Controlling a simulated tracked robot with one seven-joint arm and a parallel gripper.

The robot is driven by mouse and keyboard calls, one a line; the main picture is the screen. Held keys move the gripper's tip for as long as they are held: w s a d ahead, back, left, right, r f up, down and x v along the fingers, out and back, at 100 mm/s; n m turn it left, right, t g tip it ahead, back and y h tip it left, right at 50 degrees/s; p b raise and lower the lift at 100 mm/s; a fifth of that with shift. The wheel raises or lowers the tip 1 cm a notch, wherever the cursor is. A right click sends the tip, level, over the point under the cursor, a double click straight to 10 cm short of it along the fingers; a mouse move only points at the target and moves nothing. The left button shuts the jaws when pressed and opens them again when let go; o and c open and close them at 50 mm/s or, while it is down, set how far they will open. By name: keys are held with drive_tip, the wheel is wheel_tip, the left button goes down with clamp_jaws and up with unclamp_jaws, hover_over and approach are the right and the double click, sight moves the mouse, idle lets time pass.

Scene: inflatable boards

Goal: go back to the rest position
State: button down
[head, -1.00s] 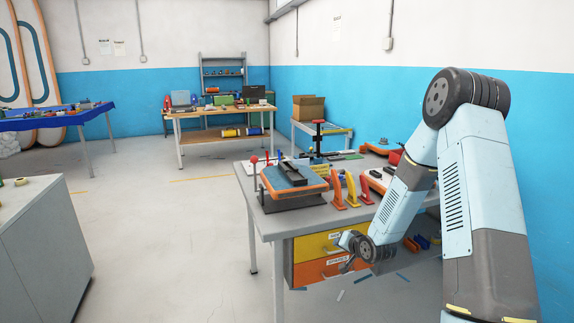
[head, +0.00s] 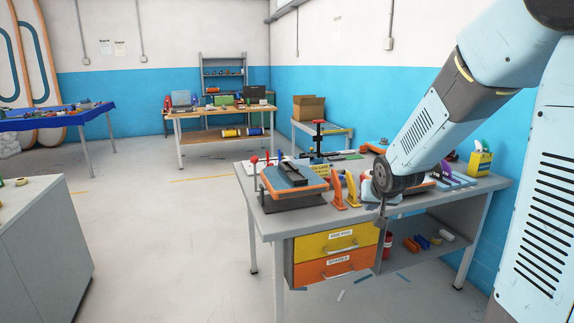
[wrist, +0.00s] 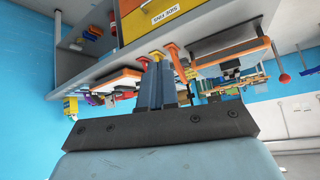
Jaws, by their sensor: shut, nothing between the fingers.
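My gripper (head: 380,222) hangs below the dark wrist joint of my arm, just in front of the right part of the grey workbench (head: 265,226). In the wrist view its dark fingers (wrist: 157,85) lie together with nothing between them. My arm reaches in from the upper right of the head view and hides part of the bench top.
The bench carries an orange and grey fixture (head: 293,180), upright orange and yellow clamps (head: 344,188) and a yellow container (head: 480,160). Below are a yellow drawer (head: 335,243) and an orange drawer (head: 335,266). A grey cabinet (head: 40,245) stands left.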

drive_tip(key=s+r+g, duration=0.1)
drive_tip(key=s+r, duration=0.3)
drive_tip(key=s, duration=0.5)
drive_tip(key=s+r+g, duration=0.1)
drive_tip(key=s+r, duration=0.3)
drive_tip(key=s, duration=0.5)
drive_tip(key=s+r+n, duration=0.1)
drive_tip(key=s+r, duration=0.3)
drive_tip(key=s, duration=0.6)
drive_tip(key=shift+g, duration=0.4)
drive_tip(key=shift+r, duration=0.1)
